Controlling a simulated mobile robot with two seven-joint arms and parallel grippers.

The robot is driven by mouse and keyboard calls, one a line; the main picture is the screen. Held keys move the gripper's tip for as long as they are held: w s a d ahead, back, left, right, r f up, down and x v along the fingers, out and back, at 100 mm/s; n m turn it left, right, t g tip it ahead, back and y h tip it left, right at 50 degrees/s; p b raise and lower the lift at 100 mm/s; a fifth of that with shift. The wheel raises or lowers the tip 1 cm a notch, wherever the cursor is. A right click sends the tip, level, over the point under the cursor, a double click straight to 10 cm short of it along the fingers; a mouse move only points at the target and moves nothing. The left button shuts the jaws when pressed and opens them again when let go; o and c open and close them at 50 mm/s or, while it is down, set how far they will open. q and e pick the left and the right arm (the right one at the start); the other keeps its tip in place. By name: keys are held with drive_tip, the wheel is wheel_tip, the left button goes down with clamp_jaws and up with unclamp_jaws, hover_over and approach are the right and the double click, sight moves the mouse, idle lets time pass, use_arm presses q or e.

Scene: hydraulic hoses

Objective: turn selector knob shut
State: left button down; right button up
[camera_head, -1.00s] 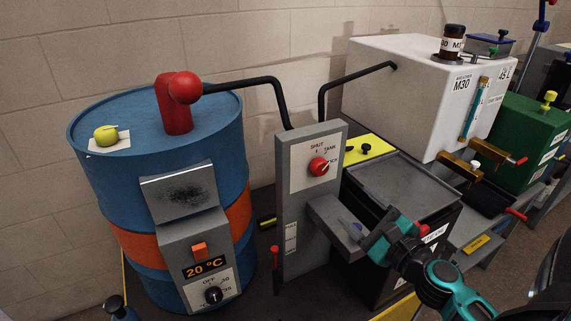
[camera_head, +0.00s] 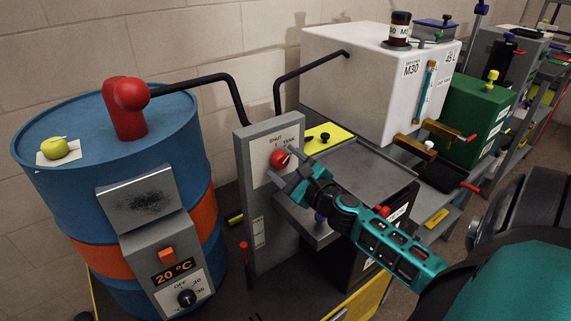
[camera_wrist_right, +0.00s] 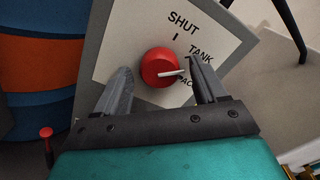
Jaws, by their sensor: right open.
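The red selector knob (camera_head: 280,159) sits on a white plate on the grey upright panel (camera_head: 262,215). In the right wrist view the knob (camera_wrist_right: 160,67) has a white pointer line aimed right, between the TANK mark and a partly hidden lower label. The SHUT mark is above it. My right gripper (camera_head: 284,176) is open at the panel, its fingers in front of the plate. In the right wrist view its fingers (camera_wrist_right: 163,88) stand on either side of the knob's lower part, apart from it. My left gripper is not in view.
A blue drum (camera_head: 60,201) with an orange band and a red-topped fitting stands left. A white tank (camera_head: 345,75) stands behind right, joined by black hoses (camera_head: 305,68). A grey tray (camera_head: 365,168) lies right of the panel. A small red handle (camera_head: 243,246) stands low beside the panel.

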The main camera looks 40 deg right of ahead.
drive_tip(key=shift+w, duration=0.3)
drive_tip(key=shift+c, duration=0.4)
drive_tip(key=c, duration=1)
drive_tip(key=shift+n, duration=0.4)
drive_tip(key=n+p, duration=0.1)
drive_tip(key=n, duration=0.1)
drive_tip(key=shift+n, duration=0.4)
drive_tip(key=n, duration=0.6)
drive_tip(key=shift+p, duration=0.35)
drive_tip(key=shift+n, duration=0.3)
